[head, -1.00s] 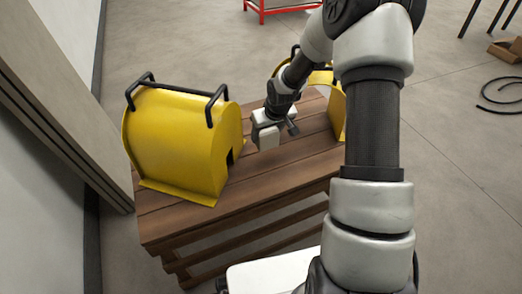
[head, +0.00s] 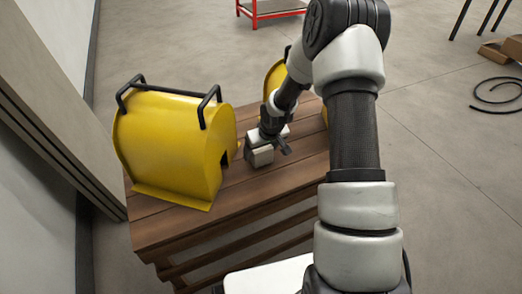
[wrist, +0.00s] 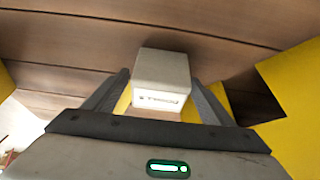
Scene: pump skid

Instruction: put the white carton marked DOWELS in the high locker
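The white carton (head: 260,157) is a small pale block over the wooden pallet-like table, just right of the near yellow guard. In the wrist view the carton (wrist: 162,68) sits between my fingertips, its printed label facing the camera; the lettering is too small to read surely. My gripper (head: 268,147) points down at it, and in the wrist view my gripper (wrist: 162,80) has a finger close against each side of it. It looks shut on the carton. I cannot tell whether the carton's underside touches the boards. No high locker is recognisable in these views.
A yellow guard (head: 170,150) with black handles stands on the slatted table (head: 240,205), close left of the carton. A second yellow guard (head: 274,78) is behind my arm. A grey panel (head: 60,100) borders the left. Red-framed rack (head: 268,10) and black hose (head: 495,92) lie farther off.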

